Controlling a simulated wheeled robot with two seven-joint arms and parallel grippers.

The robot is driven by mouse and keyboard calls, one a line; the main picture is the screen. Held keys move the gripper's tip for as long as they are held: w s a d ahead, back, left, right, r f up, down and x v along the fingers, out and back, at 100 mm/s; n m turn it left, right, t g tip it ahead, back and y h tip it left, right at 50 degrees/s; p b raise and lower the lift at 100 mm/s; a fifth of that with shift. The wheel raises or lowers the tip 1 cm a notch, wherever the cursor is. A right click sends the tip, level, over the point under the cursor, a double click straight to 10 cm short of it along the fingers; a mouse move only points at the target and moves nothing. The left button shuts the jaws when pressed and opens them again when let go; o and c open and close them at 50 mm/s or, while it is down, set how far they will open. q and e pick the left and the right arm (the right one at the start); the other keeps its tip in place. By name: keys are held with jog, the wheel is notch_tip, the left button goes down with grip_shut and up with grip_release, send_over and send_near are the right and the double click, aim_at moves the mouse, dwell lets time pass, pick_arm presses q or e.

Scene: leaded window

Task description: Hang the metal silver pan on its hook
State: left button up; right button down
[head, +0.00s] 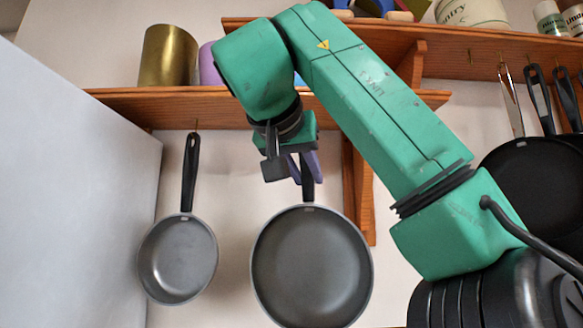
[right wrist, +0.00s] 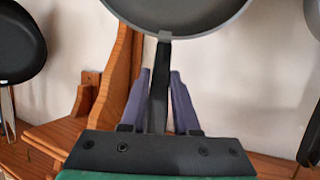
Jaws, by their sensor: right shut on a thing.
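The silver-grey metal pan (head: 311,262) hangs upright below my right gripper (head: 304,168), its black handle (head: 308,192) pointing up. The right gripper's purple fingers are shut on the handle just above the pan's body. In the right wrist view the fingers (right wrist: 160,95) stand on both sides of the handle, and the pan's rim (right wrist: 175,28) shows at the top. The handle's upper end and any hook above it are hidden behind the gripper in the head view. I cannot tell whether the pan touches a hook. My left gripper is not in view.
A smaller silver pan (head: 178,262) hangs from the lower wooden shelf (head: 130,98) at left. A wooden bracket (head: 359,200) stands close right of the held pan. Black pans (head: 535,190) and utensils hang at far right. A gold canister (head: 168,55) stands on the shelf.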

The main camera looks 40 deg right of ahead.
jog(key=shift+w+d+r+p, duration=0.2)
jog(key=shift+w+d+p, duration=0.4)
jog(key=shift+w, duration=0.1)
jog(key=shift+w+d+r+p, duration=0.2)
jog(key=shift+w+d+p, duration=0.3)
jog(key=shift+w+p, duration=0.2)
jog(key=shift+w+d+r+p, duration=0.2)
jog(key=shift+w+d+p, duration=0.35)
jog(key=shift+w, duration=0.2)
jog(key=shift+f+x, duration=0.2)
jog(key=shift+x, duration=1.35)
jog(key=shift+a, duration=0.1)
jog(key=c, duration=0.6)
grip_release()
jog(key=shift+o, duration=0.4)
jog(key=o, duration=0.5)
